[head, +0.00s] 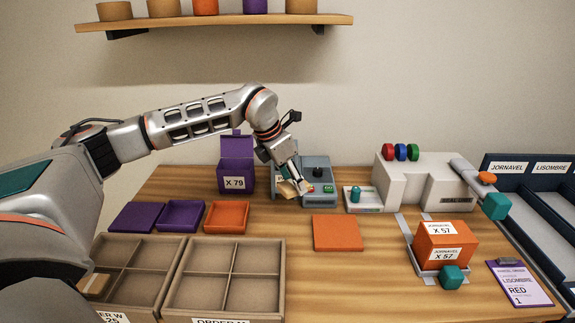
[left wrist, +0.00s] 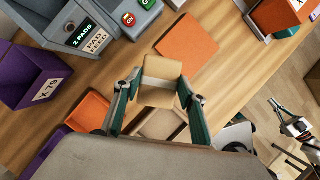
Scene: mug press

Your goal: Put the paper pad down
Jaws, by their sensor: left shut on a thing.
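The paper pad is a small tan block. In the left wrist view the pad (left wrist: 160,72) sits between the two fingers of my left gripper (left wrist: 158,92), which is shut on it. In the head view my left gripper (head: 294,188) holds the pad (head: 287,189) in front of the grey machine, above the table. The gripper partly covers the pad there. A possible right gripper (left wrist: 298,127) shows small at the right edge of the left wrist view; its jaw state is unclear.
The grey machine (head: 318,174) has a display reading "2 PADS" in the left wrist view. A flat orange square (head: 337,232) and an orange tray (head: 227,216) lie nearby. Divided brown trays (head: 283,262) stand in front. A purple box (head: 236,178) stands behind. Bare wood shows between them.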

